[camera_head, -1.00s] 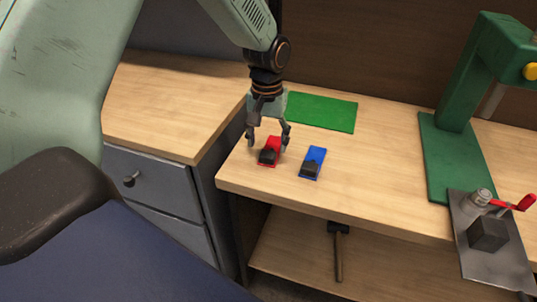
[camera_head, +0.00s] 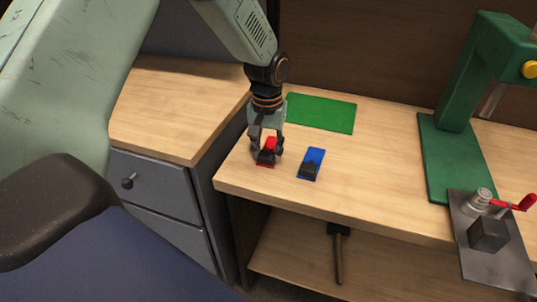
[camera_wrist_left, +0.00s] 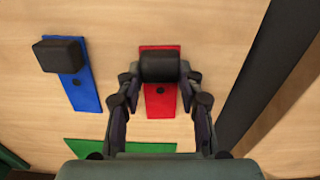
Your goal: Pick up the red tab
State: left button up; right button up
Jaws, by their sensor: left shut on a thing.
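The red tab (camera_head: 273,143) is a flat red plate with a black block on one end, lying on the wooden bench. In the left wrist view the red tab (camera_wrist_left: 158,105) lies between my fingers, with its black block between the fingertips. My left gripper (camera_head: 267,152) points down over it and is shut on its black block; it also shows in the left wrist view (camera_wrist_left: 160,72). The tab appears to rest on the bench top. My right gripper is not in view.
A blue tab (camera_head: 313,158) of the same form lies just right of the red one. A green mat (camera_head: 322,113) lies behind them. A green press (camera_head: 440,150) stands at the right, with a metal vise plate (camera_head: 490,250) at the front edge. A drawer cabinet (camera_head: 160,190) adjoins on the left.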

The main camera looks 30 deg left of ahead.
aim_at(267, 152)
pick_arm(q)
jog(key=shift+s+a, duration=0.1)
jog(key=shift+s, duration=0.05)
jog(key=shift+c, duration=0.9)
jog(key=shift+r, duration=0.35)
notch_tip(267, 152, up, 9)
jog(key=p, duration=0.2)
jog(key=shift+r, duration=0.15)
dwell(0.5)
